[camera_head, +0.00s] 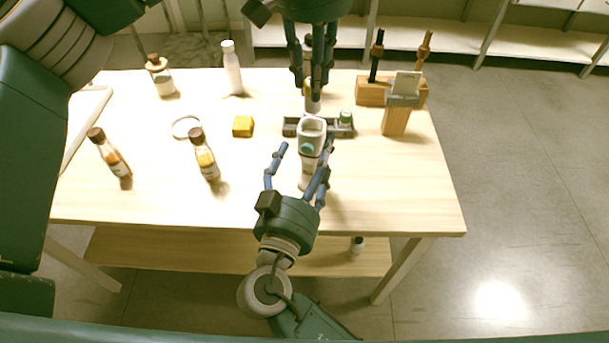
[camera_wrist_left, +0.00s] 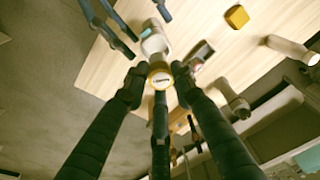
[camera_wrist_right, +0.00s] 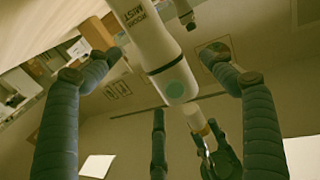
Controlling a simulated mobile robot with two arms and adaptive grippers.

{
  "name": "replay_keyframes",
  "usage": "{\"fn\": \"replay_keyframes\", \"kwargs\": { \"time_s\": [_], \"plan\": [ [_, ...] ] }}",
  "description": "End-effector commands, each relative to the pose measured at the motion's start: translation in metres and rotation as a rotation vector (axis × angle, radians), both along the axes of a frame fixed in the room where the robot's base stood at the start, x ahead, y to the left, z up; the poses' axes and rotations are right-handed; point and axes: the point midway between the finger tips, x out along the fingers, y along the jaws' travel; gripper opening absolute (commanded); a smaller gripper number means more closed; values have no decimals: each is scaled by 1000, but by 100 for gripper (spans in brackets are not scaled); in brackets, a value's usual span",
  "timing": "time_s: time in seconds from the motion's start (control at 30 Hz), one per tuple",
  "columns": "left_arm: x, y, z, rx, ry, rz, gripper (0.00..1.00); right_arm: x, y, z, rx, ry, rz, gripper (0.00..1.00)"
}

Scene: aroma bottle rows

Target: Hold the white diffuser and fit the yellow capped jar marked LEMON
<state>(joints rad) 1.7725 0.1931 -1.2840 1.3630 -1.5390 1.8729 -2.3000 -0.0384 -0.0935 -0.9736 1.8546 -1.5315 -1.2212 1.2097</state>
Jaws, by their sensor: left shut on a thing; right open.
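The white diffuser (camera_head: 311,133), with a green dot on its side, is near the table's right half. Its printed body (camera_wrist_right: 150,40) shows large in the right wrist view. My right gripper (camera_head: 297,155) is open, with its fingers around the diffuser; contact cannot be told. My left gripper (camera_head: 314,82) is shut on a jar (camera_head: 312,97) with a yellow band or cap, just behind the diffuser's top in the head view. The jar's yellow rim (camera_wrist_left: 160,79) shows between the fingers in the left wrist view. No LEMON marking can be read.
A grey tray (camera_head: 290,126) with a green-topped jar (camera_head: 345,117) lies behind the diffuser. A wooden holder (camera_head: 371,93) and wooden block (camera_head: 395,122) stand right. A yellow cube (camera_head: 243,126), white ring (camera_head: 186,127) and several bottles are left. The front right tabletop is clear.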

Motion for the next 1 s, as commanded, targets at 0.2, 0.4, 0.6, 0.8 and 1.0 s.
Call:
{"fn": "replay_keyframes", "kwargs": {
  "time_s": [0.2,0.4,0.6,0.8,1.0],
  "plan": [
    [0,0,0,0,0,0,8,29,-8,0,-1,-1,0,82],
    [0,0,0,0,0,0,8,38,-10,0,0,0,0,82],
    [0,0,0,0,0,0,8,38,-10,0,0,0,0,82],
    [0,0,0,0,0,0,8,38,-10,0,-1,0,0,50],
    [0,0,0,0,0,0,8,38,-10,0,-1,1,0,25]
  ]
}}
